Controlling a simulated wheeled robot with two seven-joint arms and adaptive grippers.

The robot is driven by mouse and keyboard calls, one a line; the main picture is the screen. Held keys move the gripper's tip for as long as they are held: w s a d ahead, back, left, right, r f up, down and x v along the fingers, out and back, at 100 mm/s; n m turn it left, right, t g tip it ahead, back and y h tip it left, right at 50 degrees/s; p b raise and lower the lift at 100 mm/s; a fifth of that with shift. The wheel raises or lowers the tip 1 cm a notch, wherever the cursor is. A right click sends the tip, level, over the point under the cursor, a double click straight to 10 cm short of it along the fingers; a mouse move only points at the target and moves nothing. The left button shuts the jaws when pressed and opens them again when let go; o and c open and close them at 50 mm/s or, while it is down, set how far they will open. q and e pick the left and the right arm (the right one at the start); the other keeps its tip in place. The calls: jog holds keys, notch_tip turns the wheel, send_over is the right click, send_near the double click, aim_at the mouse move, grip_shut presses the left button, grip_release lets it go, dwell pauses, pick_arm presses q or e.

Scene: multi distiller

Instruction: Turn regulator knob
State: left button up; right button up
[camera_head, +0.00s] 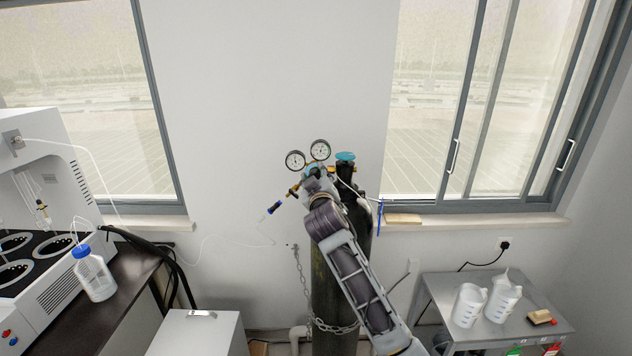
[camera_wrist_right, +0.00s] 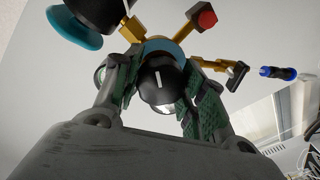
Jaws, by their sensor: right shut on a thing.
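The regulator, with two round gauges (camera_head: 308,154) and brass fittings, sits at the top of a dark gas cylinder (camera_head: 324,285). My right gripper (camera_head: 314,178) reaches up to the regulator's front and hides most of its body. In the right wrist view, the regulator knob (camera_wrist_right: 158,78) is black with a white mark line and has a teal ring behind it. My right gripper's two green-padded fingers (camera_wrist_right: 155,97) are on both sides of the knob, shut on it. The cylinder's teal valve handwheel (camera_head: 345,156) shows beside the gauges. My left gripper is not in view.
A chain (camera_head: 333,327) runs around the cylinder. A metal side table (camera_head: 480,335) with white jugs stands at the right. A dark bench (camera_head: 130,285) with a white machine and a blue-capped bottle (camera_head: 93,275) is at the left. A white cabinet (camera_head: 195,335) stands between bench and cylinder.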

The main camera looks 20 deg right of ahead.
jog(key=shift+m, duration=0.3)
jog(key=o, duration=1.1)
jog(key=shift+c, duration=0.2)
jog(key=s+a, duration=0.2)
jog(key=s, duration=0.9)
jog(key=shift+s+a, duration=0.15)
jog(key=shift+s, duration=0.25)
jog(key=shift+f, duration=0.1)
